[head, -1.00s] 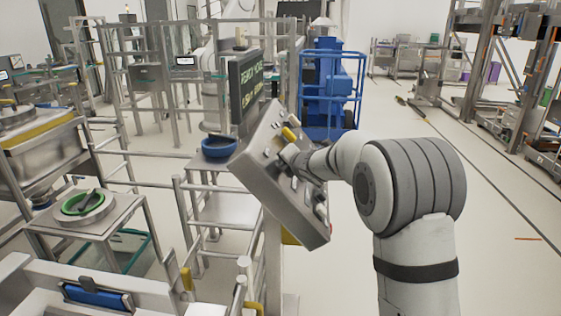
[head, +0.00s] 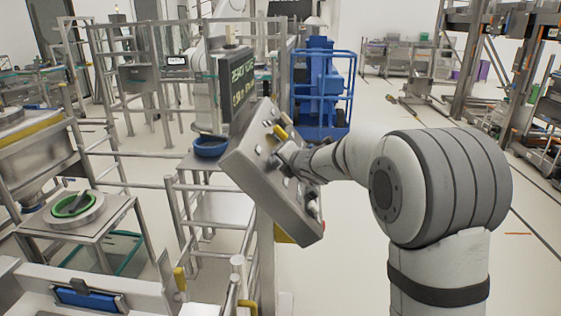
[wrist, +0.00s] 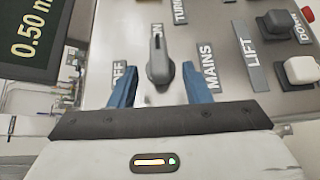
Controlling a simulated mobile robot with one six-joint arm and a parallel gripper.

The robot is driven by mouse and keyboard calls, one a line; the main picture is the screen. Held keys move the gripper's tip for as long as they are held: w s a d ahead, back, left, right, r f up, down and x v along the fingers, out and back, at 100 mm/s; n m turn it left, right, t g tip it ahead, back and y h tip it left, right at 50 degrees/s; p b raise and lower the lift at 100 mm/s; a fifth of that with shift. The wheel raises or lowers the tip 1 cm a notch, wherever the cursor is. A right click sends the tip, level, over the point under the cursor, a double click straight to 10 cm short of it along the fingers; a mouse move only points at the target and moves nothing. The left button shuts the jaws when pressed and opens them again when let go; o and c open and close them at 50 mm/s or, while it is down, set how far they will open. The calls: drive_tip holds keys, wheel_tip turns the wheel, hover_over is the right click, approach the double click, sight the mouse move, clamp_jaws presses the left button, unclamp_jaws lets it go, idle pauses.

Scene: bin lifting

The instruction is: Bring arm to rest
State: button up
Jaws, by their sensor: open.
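My arm (head: 440,190) reaches leftward from the right side of the head view. My gripper (wrist: 160,88) is open in the wrist view, with its two blue fingers apart on either side of a grey rotary switch handle (wrist: 159,62). The handle points up toward a label partly hidden behind it, between the OFF and MAINS labels. I cannot tell whether the fingers touch the panel. In the head view the gripper is close to the face of the tilted metal control panel (head: 258,178), and its fingers are too small to make out.
A display screen (head: 238,92) stands behind the panel. LIFT and DOWN labels with black (wrist: 277,25) and white (wrist: 300,70) buttons lie right of the switch. Metal railings (head: 175,215) and a blue bowl (head: 210,145) are left. A blue machine (head: 322,85) stands behind.

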drive_tip(key=shift+v, duration=1.05)
